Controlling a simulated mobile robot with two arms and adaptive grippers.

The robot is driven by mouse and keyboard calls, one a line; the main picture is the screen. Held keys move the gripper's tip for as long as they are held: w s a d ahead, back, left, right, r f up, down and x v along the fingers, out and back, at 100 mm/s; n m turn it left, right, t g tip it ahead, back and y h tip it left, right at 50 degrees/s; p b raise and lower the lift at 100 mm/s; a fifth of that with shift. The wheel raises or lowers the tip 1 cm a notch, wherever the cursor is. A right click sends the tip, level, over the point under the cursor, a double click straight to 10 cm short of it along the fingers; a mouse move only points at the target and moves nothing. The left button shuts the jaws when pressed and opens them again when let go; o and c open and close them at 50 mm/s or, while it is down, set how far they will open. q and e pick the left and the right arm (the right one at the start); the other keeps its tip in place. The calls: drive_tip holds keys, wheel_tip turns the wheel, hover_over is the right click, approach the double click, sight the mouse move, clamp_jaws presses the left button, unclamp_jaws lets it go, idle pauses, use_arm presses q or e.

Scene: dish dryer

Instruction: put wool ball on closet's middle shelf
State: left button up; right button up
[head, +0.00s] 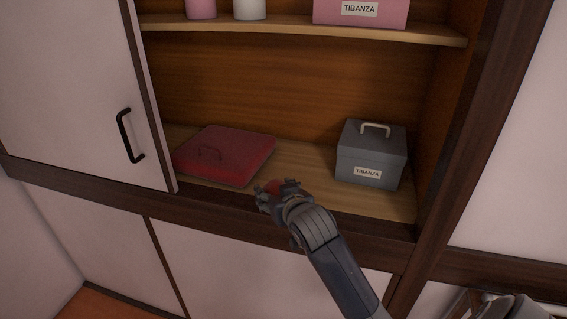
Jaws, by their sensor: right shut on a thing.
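My right gripper (277,188) is at the front edge of the closet's lower visible shelf (305,165). It is shut on a small red thing (272,187), which looks like the wool ball. The gripper hides most of it. The closet is open here, and this shelf holds a flat red case (226,156) on the left and a grey box (371,160) with a handle and a TIBANZA label on the right. The gripper is between them, in front of bare shelf. My left gripper is not in view.
An upper shelf (300,27) carries a pink box (360,12), a white container (250,8) and a pink container (201,8). A white door (75,90) with a dark handle covers the left side. Bare shelf lies between the red case and grey box.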

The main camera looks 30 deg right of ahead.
drive_tip(key=w+d+p, duration=0.1)
drive_tip(key=w+d, duration=0.5)
drive_tip(key=w, duration=0.1)
drive_tip(key=w+d+f+p, duration=0.1)
drive_tip(key=w+d, duration=0.2)
drive_tip(key=w, duration=0.1)
drive_tip(key=shift+d+f+p, duration=0.1)
drive_tip(key=shift+d+p, duration=0.25)
drive_tip(key=shift+d, duration=0.05)
drive_tip(key=shift+w+d+f, duration=0.1)
drive_tip(key=shift+w, duration=0.05)
wheel_tip(320, 180, down, 3)
drive_tip(key=shift+r+p, duration=0.1)
drive_tip(key=shift+p, duration=0.5)
drive_tip(key=shift+f, duration=0.35)
drive_tip(key=shift+f, duration=0.15)
drive_tip(key=o, duration=1)
